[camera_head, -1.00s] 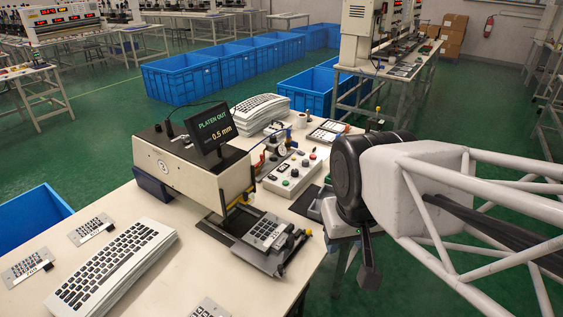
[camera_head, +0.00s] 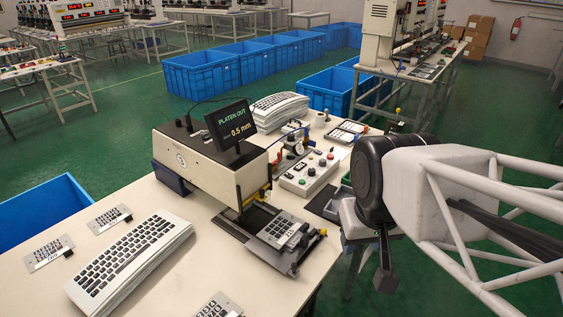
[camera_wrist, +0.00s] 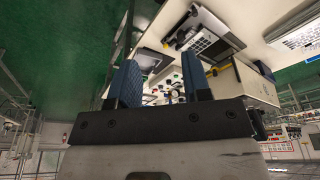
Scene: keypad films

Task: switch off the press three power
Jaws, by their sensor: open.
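The press (camera_head: 205,160) is a cream machine on the table, with a black display (camera_head: 230,124) reading "PLATEN OUT 0.5 mm". Its platen is out in front, carrying a keypad (camera_head: 279,230). A pale control box (camera_head: 308,174) with red, green and black knobs stands right of the press; I cannot read its labels. My gripper (camera_head: 384,266) hangs past the table's right edge, to the right of the control box and apart from it. In the wrist view my gripper (camera_wrist: 161,75) is open and empty, its two blue fingers apart, with knobs visible beyond them.
Another stack (camera_head: 280,110) and a small gauge stand behind the control box. Blue crates (camera_head: 200,72) line the floor behind. Open floor lies right of the table.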

